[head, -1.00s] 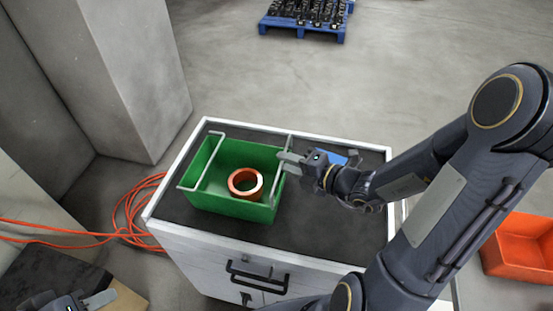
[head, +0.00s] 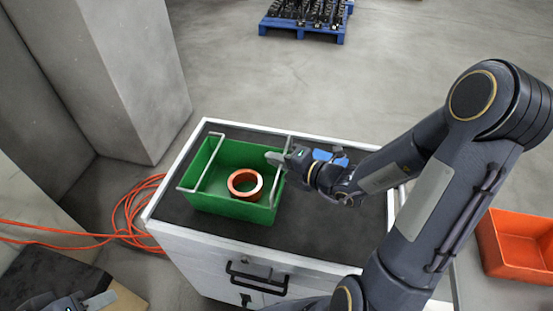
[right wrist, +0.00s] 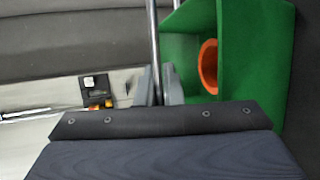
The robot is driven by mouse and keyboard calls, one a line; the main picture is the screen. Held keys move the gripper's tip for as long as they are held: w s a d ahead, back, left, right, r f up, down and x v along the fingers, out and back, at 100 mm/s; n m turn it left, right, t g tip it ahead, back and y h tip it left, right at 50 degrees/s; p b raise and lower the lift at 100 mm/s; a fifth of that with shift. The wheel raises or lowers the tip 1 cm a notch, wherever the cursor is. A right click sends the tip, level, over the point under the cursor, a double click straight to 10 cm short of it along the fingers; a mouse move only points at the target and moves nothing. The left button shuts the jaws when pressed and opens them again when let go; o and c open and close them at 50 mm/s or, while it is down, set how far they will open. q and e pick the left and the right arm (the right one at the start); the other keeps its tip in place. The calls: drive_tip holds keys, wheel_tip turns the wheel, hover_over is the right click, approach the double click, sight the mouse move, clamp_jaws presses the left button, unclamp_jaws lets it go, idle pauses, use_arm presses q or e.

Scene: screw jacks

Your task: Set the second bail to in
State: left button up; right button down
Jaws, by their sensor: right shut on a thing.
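A green crate (head: 225,208) stands on the cabinet top and holds an orange ring (head: 245,184). It has two pale metal bails. The left bail (head: 204,165) lies by the crate's left end. The right bail (head: 288,146) is at the right end, partly hidden by my right gripper (head: 278,159). In the right wrist view its bar (right wrist: 153,40) runs down between the fingers of my right gripper (right wrist: 155,88), which is shut on it. The crate (right wrist: 232,75) and ring (right wrist: 209,66) also show there. My left gripper (head: 98,301) is partly visible at the bottom left.
A blue object (head: 330,156) sits behind my right gripper. An orange bin (head: 520,248) is on the floor at right. Orange cable (head: 130,215) lies at left.

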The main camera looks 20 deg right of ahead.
wheel_tip(320, 180, down, 6)
drive_tip(key=w+a+n+g+h+p, duration=0.1)
drive_tip(key=a+n+g+h+p, duration=0.1)
drive_tip(key=g+h, duration=0.8)
drive_tip(key=shift+w+a+n+g+h+p, duration=0.15)
drive_tip(key=shift+w+n+g+h+p, duration=0.2)
drive_tip(key=shift+n+h+p, duration=0.7)
idle(0.5)
